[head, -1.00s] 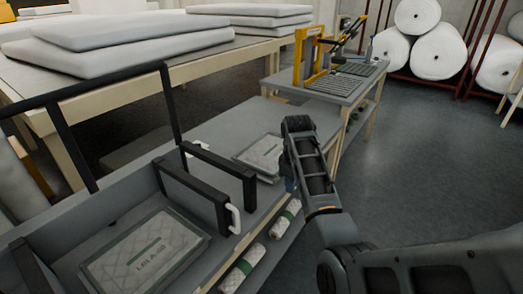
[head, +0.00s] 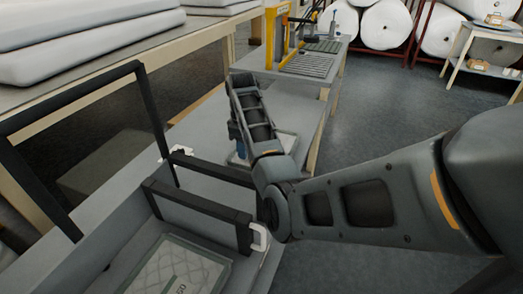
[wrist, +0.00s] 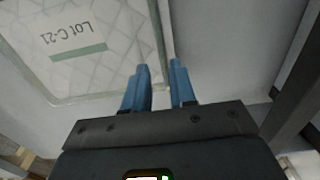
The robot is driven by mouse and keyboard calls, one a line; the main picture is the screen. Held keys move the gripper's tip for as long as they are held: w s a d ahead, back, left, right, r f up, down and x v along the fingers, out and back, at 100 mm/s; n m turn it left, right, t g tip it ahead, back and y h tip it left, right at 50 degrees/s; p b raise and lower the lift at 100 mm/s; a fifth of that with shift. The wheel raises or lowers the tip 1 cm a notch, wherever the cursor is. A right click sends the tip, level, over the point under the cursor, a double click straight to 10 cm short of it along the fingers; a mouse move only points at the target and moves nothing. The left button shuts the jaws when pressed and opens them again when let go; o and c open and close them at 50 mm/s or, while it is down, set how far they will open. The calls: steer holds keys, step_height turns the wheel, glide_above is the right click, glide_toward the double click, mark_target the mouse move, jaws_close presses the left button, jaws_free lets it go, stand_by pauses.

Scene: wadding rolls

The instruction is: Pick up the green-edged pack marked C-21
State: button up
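The pack marked "Lot C-21" (wrist: 85,75) shows in the wrist view as a pale quilted pack with a green bar and a clear border, its print upside down. In the head view its pale edge (head: 287,141) shows on the grey bench, mostly hidden behind my arm. My gripper (wrist: 159,66) has two blue fingers, apart, with the pack's side border running between them in the picture. I cannot tell whether they touch it. In the head view a bit of blue finger (head: 241,150) shows beside the pack.
Another pack, its label ending in 60 (head: 175,270), lies in a grey tray at the lower left. Black frame handles (head: 200,205) stand between it and my arm. A side table (head: 300,62) with a yellow device is behind.

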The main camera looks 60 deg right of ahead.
mark_target(245, 166)
steer(key=shift+w+a+f+p, duration=0.1)
steer(key=shift+f+p, duration=0.3)
steer(key=shift+f, duration=2.6)
jaws_close()
